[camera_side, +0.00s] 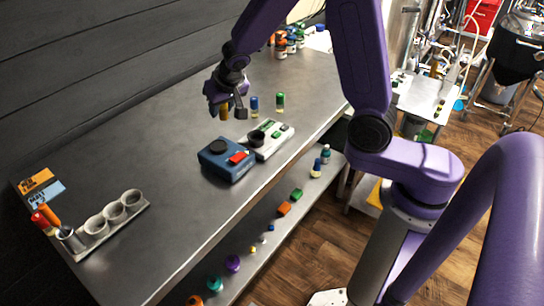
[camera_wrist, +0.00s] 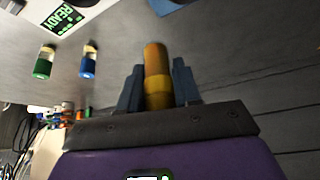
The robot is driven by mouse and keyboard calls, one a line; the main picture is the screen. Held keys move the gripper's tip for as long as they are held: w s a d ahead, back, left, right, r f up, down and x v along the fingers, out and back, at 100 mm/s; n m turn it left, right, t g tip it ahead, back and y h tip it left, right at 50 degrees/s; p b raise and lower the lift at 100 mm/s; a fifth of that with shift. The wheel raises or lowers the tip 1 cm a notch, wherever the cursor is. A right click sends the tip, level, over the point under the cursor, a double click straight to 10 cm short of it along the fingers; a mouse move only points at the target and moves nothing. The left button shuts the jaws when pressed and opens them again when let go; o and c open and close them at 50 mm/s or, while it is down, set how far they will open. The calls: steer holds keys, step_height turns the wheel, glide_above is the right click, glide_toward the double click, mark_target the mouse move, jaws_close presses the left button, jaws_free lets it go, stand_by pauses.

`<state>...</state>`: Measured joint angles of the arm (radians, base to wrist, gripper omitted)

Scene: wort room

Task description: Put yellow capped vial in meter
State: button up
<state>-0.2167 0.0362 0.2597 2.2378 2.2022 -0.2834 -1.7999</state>
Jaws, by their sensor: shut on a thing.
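My gripper (camera_side: 228,106) is shut on the yellow capped vial (camera_wrist: 157,62) and holds it above the grey bench; it also shows in the side view (camera_side: 224,112). In the wrist view the vial sits between the two blue-grey fingers of my gripper (camera_wrist: 158,80). A white device (camera_side: 268,147) with a dark round opening and green display stands right of and nearer than my gripper. In the wrist view its display (camera_wrist: 64,18) reads READY. The frames do not label either as the meter.
A blue capped vial (camera_side: 254,106) and a green capped vial (camera_side: 280,102) stand upright behind the white device. A rack with grey cups (camera_side: 115,213) is at the bench's left end. Several bottles (camera_side: 283,45) stand at the far end. The middle of the bench (camera_side: 170,150) is clear.

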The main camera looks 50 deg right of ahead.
steer(key=shift+s+d+f+n+y, duration=0.3)
steer(key=shift+s+d+n, duration=0.1)
steer(key=shift+d, duration=0.3)
steer(key=shift+s+d+f+n+y, duration=0.15)
steer(key=shift+s+d+f+n, duration=0.2)
steer(key=shift+d, duration=0.35)
steer(key=shift+s+d+f+n+y, duration=0.25)
steer(key=shift+s+d+n, duration=0.2)
steer(key=shift+d, duration=0.25)
steer(key=shift+s+d, duration=0.1)
steer(key=shift+s, duration=0.15)
steer(key=shift+s+d+f+n, duration=0.15)
steer(key=shift+s+d+n, duration=0.1)
steer(key=shift+s, duration=0.1)
steer(key=shift+s+d+f+n, duration=0.1)
steer(key=shift+s+f+n, duration=0.05)
steer(key=shift+s+n, duration=0.15)
steer(key=shift+y, duration=0.3)
steer(key=shift+r, duration=0.1)
